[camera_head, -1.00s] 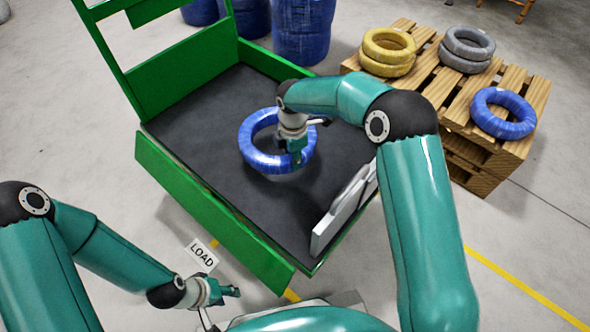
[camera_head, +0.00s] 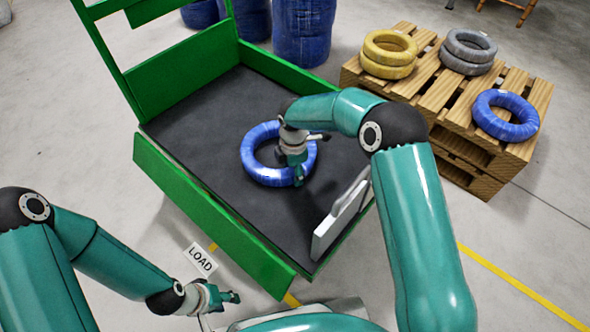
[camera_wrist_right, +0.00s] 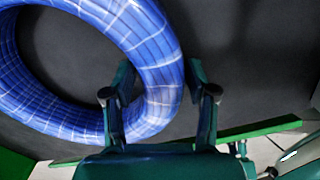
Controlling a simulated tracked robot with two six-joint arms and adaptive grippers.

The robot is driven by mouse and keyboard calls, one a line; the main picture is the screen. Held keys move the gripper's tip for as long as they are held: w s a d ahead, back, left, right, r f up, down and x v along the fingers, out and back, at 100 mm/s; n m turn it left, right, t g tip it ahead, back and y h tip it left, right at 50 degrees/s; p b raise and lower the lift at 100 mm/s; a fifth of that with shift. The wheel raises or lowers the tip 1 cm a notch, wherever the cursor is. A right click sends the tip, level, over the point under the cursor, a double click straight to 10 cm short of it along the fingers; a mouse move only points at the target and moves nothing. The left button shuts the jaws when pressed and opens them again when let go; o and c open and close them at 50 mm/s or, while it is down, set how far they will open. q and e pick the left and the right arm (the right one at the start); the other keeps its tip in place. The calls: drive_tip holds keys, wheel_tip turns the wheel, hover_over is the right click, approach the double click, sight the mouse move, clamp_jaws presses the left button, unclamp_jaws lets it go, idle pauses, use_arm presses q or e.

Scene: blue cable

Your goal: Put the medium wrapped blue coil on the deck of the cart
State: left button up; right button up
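The wrapped blue coil (camera_head: 262,172) lies flat on the dark deck (camera_head: 205,118) of the green cart and appears to rest on it. My right gripper (camera_head: 291,170) is down at the coil's right side. In the right wrist view, its two fingers (camera_wrist_right: 158,85) stand on either side of the coil's ring (camera_wrist_right: 150,50), one in the hole and one outside. A gap shows between the outer finger and the ring, so the gripper looks open. My left gripper (camera_head: 228,298) is low beside the cart's front corner, away from the coil; its fingers are too small to judge.
A wooden pallet stack (camera_head: 430,92) at the right holds yellow coils (camera_head: 388,58), grey coils (camera_head: 465,52) and another blue coil (camera_head: 505,115).

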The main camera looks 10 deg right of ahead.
drive_tip(key=shift+r, duration=0.15)
wheel_tip(320, 180, up, 11)
drive_tip(key=p, duration=0.4)
drive_tip(key=shift+s, duration=0.1)
drive_tip(key=shift+r, duration=0.4)
